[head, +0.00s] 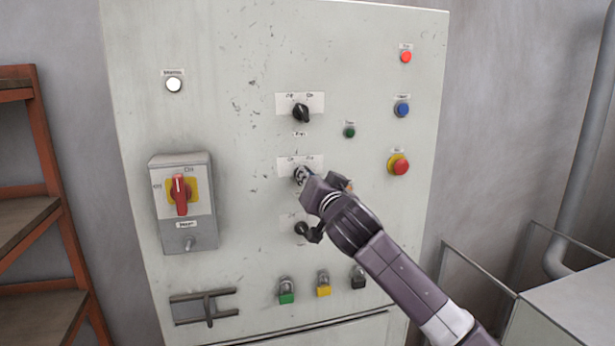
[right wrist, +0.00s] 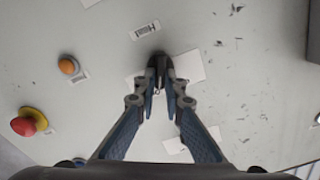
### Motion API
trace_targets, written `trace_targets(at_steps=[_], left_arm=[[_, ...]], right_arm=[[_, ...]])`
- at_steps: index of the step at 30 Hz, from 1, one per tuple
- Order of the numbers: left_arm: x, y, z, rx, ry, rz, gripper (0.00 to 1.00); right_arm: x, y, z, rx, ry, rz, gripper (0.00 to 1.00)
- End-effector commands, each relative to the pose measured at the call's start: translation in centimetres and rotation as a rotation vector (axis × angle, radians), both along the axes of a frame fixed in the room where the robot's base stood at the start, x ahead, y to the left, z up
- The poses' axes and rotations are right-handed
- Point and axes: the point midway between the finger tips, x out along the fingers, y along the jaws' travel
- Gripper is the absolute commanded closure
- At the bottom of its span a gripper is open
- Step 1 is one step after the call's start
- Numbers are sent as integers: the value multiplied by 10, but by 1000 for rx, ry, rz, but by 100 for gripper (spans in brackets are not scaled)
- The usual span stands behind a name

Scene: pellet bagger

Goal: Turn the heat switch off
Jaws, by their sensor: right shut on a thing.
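A pale control cabinet (head: 235,60) carries a column of black rotary switches. The middle switch (head: 299,172) has an on/off plate above it and is partly hidden by my right gripper (head: 305,179). The knob's exact angle cannot be told. My left gripper is not in view.
Above sits another black switch (head: 301,113); below, a third black knob (head: 301,229) is close to my right arm. A red and yellow stop button (head: 399,164) is at right, a red main switch (head: 180,195) at left. Padlocks (head: 323,287) hang below.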

Motion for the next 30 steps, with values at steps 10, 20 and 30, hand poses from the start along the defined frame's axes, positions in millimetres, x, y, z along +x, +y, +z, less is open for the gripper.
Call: trace_targets(at_steps=[10, 20, 30], left_arm=[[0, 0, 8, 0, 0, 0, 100], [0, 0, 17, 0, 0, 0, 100], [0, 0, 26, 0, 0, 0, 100]], right_arm=[[-1, 2, 1, -266, -71, 0, 100], [-1, 5, 1, -566, -152, 0, 100], [-2, 7, 0, -814, -220, 0, 100]])
